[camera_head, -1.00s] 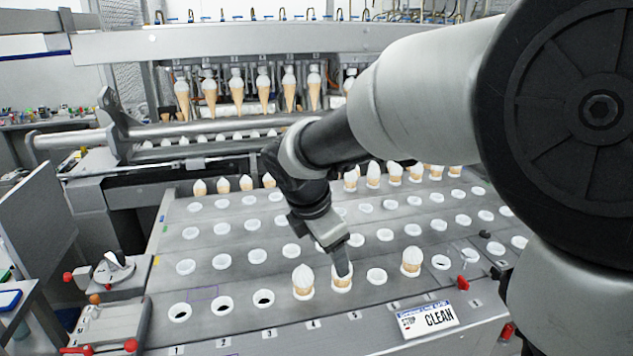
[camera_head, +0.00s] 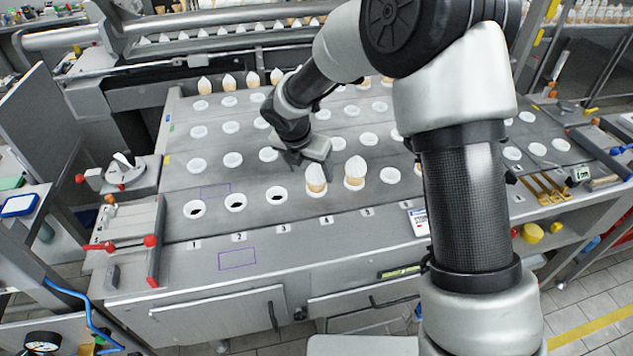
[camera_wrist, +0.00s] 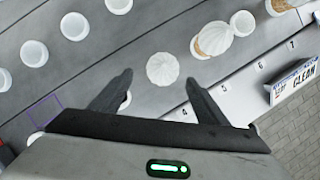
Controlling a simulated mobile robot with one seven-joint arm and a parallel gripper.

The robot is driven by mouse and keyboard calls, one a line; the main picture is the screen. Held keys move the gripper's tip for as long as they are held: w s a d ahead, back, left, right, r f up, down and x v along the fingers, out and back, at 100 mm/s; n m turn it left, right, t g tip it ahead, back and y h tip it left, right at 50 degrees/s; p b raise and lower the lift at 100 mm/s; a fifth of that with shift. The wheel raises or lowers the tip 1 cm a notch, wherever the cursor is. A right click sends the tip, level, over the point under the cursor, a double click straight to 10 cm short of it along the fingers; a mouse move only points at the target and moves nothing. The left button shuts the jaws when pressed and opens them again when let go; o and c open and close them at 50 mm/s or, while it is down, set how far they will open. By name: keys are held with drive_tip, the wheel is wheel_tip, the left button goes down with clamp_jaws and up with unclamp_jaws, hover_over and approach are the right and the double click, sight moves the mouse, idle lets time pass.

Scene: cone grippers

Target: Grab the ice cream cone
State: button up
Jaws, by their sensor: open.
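Two cones with white swirled tops stand upright in the front row of holes in the head view: one by label 4 (camera_head: 316,180) and one to its right (camera_head: 355,172). My gripper (camera_head: 308,166) is open and empty, close behind and above the cone by label 4. In the wrist view, the two dark fingers of my gripper (camera_wrist: 160,80) point toward a white swirl top (camera_wrist: 162,69), which shows just beyond and between their tips. A second cone (camera_wrist: 213,40) stands to the right of it. I cannot tell the gap between fingers and cone.
The grey metal plate (camera_head: 230,178) has rows of white-rimmed holes, many empty. More cones (camera_head: 229,82) stand in the back row. A third cone (camera_wrist: 278,5) shows at the wrist view's top edge. A red-handled fixture (camera_head: 150,241) sits at the left.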

sight(316, 188)
drive_tip(key=x, duration=0.5)
drive_tip(key=shift+w+d+f, duration=0.2)
drive_tip(key=shift+w+d, duration=0.1)
drive_tip(key=shift+w, duration=0.05)
drive_tip(key=c, duration=0.9)
